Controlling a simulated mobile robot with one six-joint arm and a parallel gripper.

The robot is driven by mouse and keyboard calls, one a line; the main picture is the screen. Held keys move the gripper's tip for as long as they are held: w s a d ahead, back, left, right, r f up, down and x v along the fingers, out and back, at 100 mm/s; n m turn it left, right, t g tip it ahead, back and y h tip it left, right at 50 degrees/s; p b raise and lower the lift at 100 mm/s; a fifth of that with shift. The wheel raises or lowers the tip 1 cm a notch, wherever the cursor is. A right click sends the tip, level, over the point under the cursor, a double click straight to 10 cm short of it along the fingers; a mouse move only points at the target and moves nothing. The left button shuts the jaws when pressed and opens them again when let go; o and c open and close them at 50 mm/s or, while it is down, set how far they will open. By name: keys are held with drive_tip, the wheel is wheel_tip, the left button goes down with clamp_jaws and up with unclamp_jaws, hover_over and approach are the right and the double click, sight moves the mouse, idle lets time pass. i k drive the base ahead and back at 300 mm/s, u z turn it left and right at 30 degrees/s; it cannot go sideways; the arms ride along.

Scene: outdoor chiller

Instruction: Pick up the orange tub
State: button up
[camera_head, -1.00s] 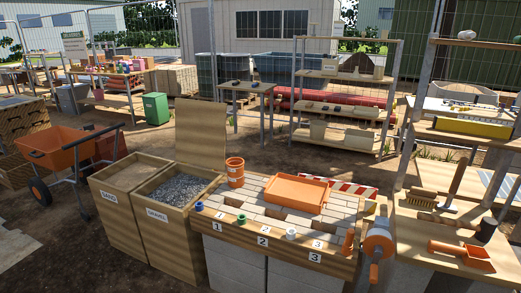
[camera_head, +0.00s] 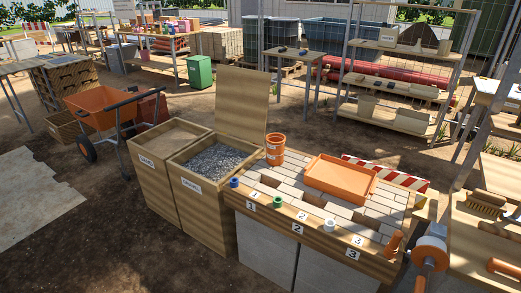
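Two orange containers stand on the paved worktop (camera_head: 385,212). One is a shallow, rectangular orange tub (camera_head: 338,180), open at the top, lying flat toward the back. The other is a small upright orange bucket (camera_head: 275,155) with a pale band, at the worktop's back left corner. The shallow tub is to the right of the bucket, with a gap between them. Both are in full view with nothing on top of them.
Blue, green and white cups (camera_head: 277,202) line the worktop's front edge by labels 1, 2 and 3. A red-and-white striped barrier (camera_head: 390,174) lies behind the tub. A gravel bin (camera_head: 205,190) adjoins on the left. An orange wheelbarrow (camera_head: 100,107) stands farther left. Bare ground is free at front left.

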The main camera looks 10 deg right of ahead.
sight(275, 150)
drive_tip(key=u, duration=0.55)
drive_tip(key=i, duration=0.5)
drive_tip(key=u, duration=0.65)
drive_tip(key=i, duration=0.6)
drive_tip(key=u, duration=0.35)
